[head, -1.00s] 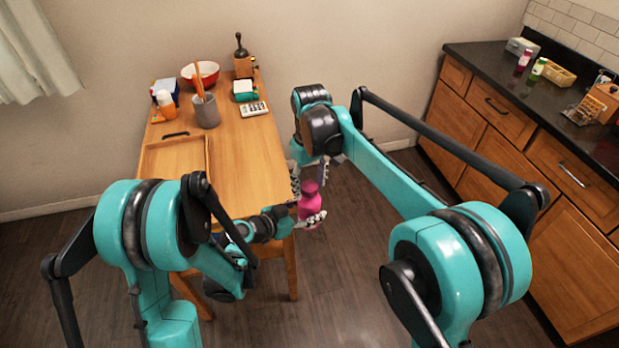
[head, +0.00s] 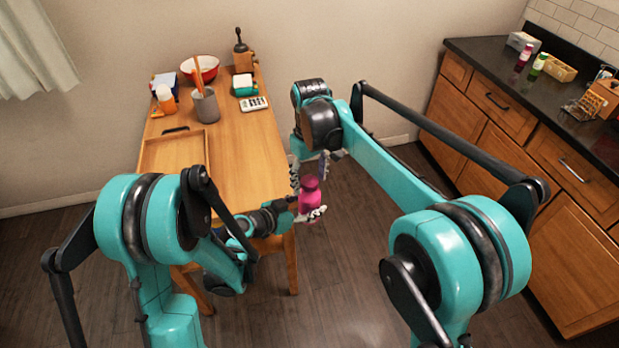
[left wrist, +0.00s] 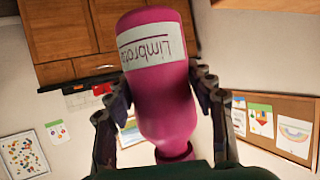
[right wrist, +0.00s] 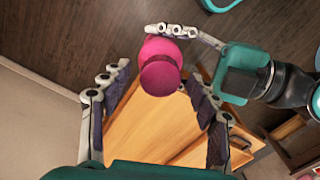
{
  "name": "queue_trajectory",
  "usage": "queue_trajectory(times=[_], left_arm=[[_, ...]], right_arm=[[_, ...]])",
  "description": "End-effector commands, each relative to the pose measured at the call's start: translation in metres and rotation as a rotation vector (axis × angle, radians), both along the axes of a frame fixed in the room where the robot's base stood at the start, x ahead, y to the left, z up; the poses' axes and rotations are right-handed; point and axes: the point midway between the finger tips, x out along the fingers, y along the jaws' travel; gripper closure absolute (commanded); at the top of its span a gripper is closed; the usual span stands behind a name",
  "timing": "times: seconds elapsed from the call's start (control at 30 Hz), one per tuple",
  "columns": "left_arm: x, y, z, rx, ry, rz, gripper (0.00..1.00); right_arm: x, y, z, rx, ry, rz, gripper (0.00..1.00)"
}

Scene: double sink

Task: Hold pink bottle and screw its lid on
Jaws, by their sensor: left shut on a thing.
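The pink bottle (head: 311,208) stands upright in the air just off the table's right front corner. My left gripper (head: 317,214) is shut around its body; a white label shows on the bottle in the left wrist view (left wrist: 152,48). The darker pink lid (right wrist: 160,76) sits at the top of the bottle; how tightly it sits I cannot tell. My right gripper (right wrist: 158,76) is open, pointing down from above, its fingers apart on either side of the lid with gaps showing. In the head view the right gripper (head: 309,174) is just above the bottle.
The wooden table (head: 245,150) holds a tray (head: 147,157), a grey utensil pot (head: 207,107), a red bowl (head: 203,68), a calculator (head: 254,104) and an orange bottle (head: 166,99). The counter (head: 500,75) is at the right. Floor below the bottle is clear.

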Motion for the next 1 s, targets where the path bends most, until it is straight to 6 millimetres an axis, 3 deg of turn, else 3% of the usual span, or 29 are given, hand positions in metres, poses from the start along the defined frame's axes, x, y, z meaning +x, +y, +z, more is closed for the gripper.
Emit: queue_trajectory(times=[0.17, 0.27, 0.7, 1.0], left_arm=[[0.000, 0.000, 0.000, 0.000, 0.000, 0.000, 1.00], [0.000, 0.000, 0.000, 0.000, 0.000, 0.000, 1.00], [0.000, 0.000, 0.000, 0.000, 0.000, 0.000, 1.00], [0.000, 0.000, 0.000, 0.000, 0.000, 0.000, 1.00]], right_arm=[[0.000, 0.000, 0.005, 0.000, 0.000, 0.000, 0.39], [0.000, 0.000, 0.018, 0.000, 0.000, 0.000, 0.39], [0.001, 0.000, 0.104, 0.000, 0.000, 0.000, 0.39], [0.001, -0.001, 0.120, 0.000, 0.000, 0.000, 0.39]])
